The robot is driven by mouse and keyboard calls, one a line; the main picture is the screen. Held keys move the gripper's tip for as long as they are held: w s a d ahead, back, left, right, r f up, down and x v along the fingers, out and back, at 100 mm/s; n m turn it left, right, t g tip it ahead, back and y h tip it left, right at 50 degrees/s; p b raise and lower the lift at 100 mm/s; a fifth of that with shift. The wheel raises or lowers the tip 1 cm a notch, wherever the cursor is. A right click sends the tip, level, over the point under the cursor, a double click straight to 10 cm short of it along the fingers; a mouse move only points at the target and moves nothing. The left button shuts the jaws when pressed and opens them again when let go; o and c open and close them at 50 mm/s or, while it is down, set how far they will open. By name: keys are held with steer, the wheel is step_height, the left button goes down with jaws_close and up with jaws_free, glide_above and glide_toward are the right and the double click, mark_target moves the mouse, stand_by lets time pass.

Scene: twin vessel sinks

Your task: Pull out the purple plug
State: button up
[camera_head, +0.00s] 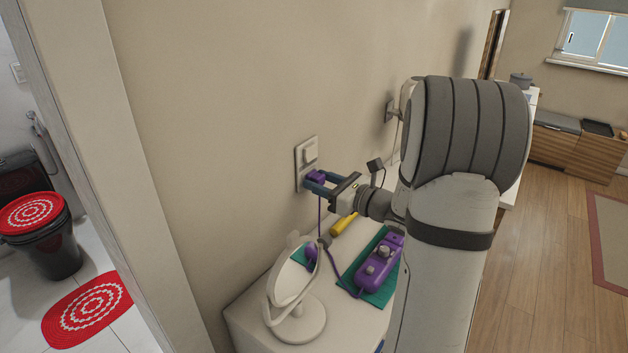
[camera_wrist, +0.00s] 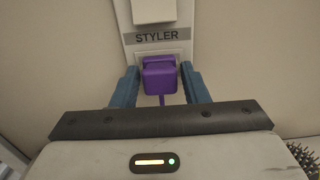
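The purple plug (camera_wrist: 160,78) sits in the lower part of a wall plate under a "STYLER" label (camera_wrist: 157,37). It also shows in the head view (camera_head: 316,177), with a purple cord hanging down from it. My gripper (camera_wrist: 160,88) is at the plug, with one blue finger on each side of it. Narrow gaps seem to show between the fingers and the plug, so the gripper looks open around it. In the head view my gripper (camera_head: 318,184) reaches the wall plate from the right.
Below is a white counter (camera_head: 245,315) with a round mirror (camera_head: 292,285), a purple device (camera_head: 380,266) on a green mat (camera_head: 352,270), and a yellow item (camera_head: 343,224). Another outlet (camera_head: 390,108) is farther along the wall. A bristled brush (camera_wrist: 303,157) shows at lower right in the wrist view.

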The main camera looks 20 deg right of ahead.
mark_target(322, 182)
jaws_close()
steer(key=shift+s, duration=0.1)
steer(key=shift+v, duration=2.9)
